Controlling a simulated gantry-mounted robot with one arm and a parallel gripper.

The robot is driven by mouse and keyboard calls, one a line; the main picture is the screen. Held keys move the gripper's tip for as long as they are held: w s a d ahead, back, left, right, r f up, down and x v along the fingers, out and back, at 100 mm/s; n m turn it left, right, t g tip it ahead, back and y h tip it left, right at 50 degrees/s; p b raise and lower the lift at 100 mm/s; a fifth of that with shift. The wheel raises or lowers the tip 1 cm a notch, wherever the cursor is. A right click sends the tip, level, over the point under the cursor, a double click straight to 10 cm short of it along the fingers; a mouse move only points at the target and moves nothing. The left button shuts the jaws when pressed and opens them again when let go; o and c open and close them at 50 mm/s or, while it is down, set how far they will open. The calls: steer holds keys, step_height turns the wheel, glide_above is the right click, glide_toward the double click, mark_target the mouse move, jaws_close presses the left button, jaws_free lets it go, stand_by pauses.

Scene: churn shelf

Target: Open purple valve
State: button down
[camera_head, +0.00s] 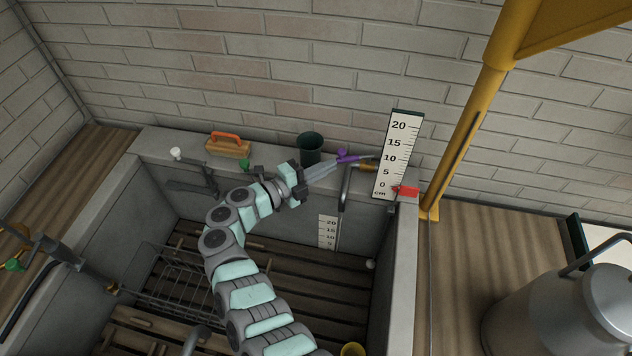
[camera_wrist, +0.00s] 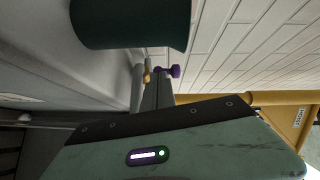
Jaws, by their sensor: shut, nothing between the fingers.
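The purple valve (camera_head: 343,154) sits on the back ledge of the basin, just left of the ruler board, with a brass-coloured fitting and a grey spout beside it. In the wrist view the purple valve handle (camera_wrist: 175,71) shows just past my fingers. My gripper (camera_head: 336,164) is shut and empty, reaching from the left with its tips close to the valve. It also shows in the wrist view (camera_wrist: 157,78). I cannot tell whether the tips touch the handle.
A dark green cup (camera_head: 311,148) stands on the ledge near my gripper and looms large in the wrist view (camera_wrist: 130,24). A ruler board (camera_head: 397,155) and red valve (camera_head: 405,191) are to the right. An orange-handled brush (camera_head: 228,148) lies left. A yellow post (camera_head: 465,135) rises at right.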

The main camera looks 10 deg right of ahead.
steer(key=shift+w+b, duration=0.85)
steer(key=shift+b, duration=0.2)
steer(key=shift+r, duration=0.1)
steer(key=shift+s+a+r+p, duration=0.1)
steer(key=shift+s+r+p, duration=0.2)
steer(key=shift+p, duration=0.3)
steer(key=s+a, duration=0.1)
steer(key=a, duration=1)
steer(key=shift+r+b, duration=0.25)
steer(key=shift+b, duration=0.15)
steer(key=shift+s+r, duration=0.1)
